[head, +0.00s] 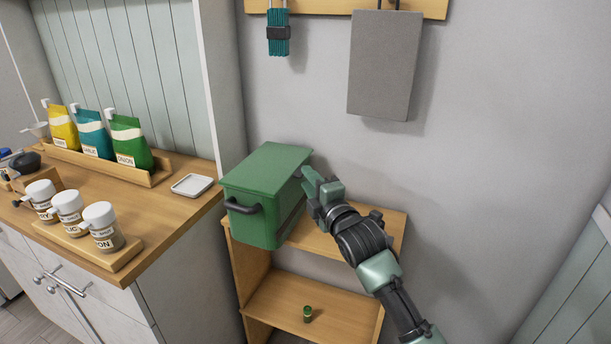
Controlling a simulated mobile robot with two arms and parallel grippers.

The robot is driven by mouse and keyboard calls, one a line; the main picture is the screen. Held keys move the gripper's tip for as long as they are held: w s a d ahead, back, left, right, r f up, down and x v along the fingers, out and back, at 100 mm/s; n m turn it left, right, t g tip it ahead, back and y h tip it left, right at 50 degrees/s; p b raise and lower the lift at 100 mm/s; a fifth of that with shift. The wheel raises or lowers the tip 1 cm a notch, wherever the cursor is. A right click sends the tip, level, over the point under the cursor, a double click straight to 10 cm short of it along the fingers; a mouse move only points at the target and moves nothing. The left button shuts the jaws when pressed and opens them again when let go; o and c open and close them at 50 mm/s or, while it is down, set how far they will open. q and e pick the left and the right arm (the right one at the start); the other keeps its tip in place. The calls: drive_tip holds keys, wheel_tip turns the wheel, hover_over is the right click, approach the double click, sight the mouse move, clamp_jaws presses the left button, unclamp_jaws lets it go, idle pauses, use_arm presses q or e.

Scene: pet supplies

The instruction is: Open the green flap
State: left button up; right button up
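A green box (250,215) stands on top of a small wooden shelf unit, with a dark handle (243,206) on its left end. Its green flap (268,163) lies over the top like a lid and looks down. My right gripper (313,181) is at the right side of the box, close to the flap's right edge. I cannot tell whether it touches the box, and its finger gap is not clear. The side of the box facing the gripper is partly hidden. My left gripper is not in view.
The wooden shelf unit (262,302) holds a small green-capped jar (307,314) on its lower board. A wooden counter (178,212) at left carries pouches, white-capped jars and a white dish (192,185). A grey panel (382,65) and a teal brush (278,38) hang above.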

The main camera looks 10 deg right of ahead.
drive_tip(key=x, duration=0.2)
drive_tip(key=shift+w, duration=0.25)
clamp_jaws()
drive_tip(key=shift+f, duration=0.1)
idle(1.2)
